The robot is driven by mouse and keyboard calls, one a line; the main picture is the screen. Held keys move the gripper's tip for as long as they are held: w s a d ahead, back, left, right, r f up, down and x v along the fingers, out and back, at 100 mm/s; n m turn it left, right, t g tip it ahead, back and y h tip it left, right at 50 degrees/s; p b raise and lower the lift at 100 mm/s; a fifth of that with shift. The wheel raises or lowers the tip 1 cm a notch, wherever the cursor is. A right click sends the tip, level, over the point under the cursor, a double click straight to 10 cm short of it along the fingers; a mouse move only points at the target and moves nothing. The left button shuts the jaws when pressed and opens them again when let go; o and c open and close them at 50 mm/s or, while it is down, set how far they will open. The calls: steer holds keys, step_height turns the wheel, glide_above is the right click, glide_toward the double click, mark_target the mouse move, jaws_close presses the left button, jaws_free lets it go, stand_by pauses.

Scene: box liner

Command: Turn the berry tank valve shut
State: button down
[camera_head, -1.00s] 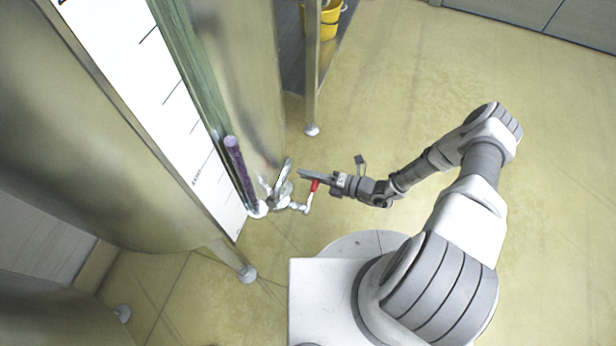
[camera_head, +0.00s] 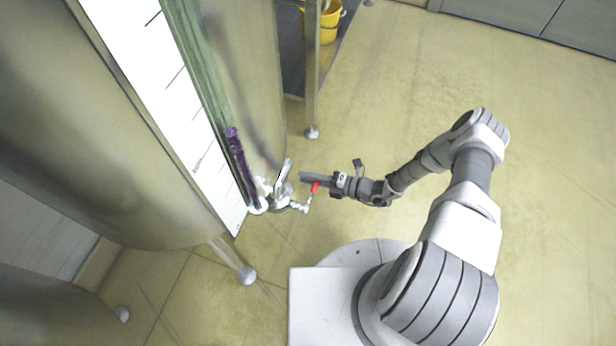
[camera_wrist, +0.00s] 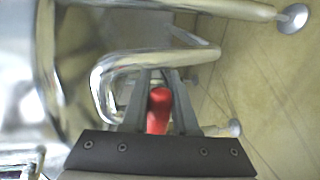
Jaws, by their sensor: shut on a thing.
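The metal tank (camera_head: 245,70) stands at the left in the head view, with a sight tube holding purple liquid (camera_head: 240,165) along its scale. The tank valve (camera_head: 281,194) is a shiny metal fitting low on the tank. Its red handle (camera_head: 315,187) points up and right. My gripper (camera_head: 308,178) is at this handle, reaching in from the right. In the wrist view the red handle (camera_wrist: 158,108) sits between the two fingers of my gripper (camera_wrist: 158,78), which is shut on it. A bent chrome pipe (camera_wrist: 105,85) lies just beyond the fingers.
A tank leg (camera_head: 313,95) stands behind the valve, and another foot (camera_head: 247,275) is in front. A yellow bucket (camera_head: 325,20) is at the back. The tiled floor (camera_head: 430,65) behind my arm is clear.

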steer(key=c, duration=0.7)
jaws_free()
steer(key=shift+s, duration=0.1)
steer(key=p+v, duration=0.3)
steer(key=v, duration=1.4)
steer(key=shift+d, duration=0.2)
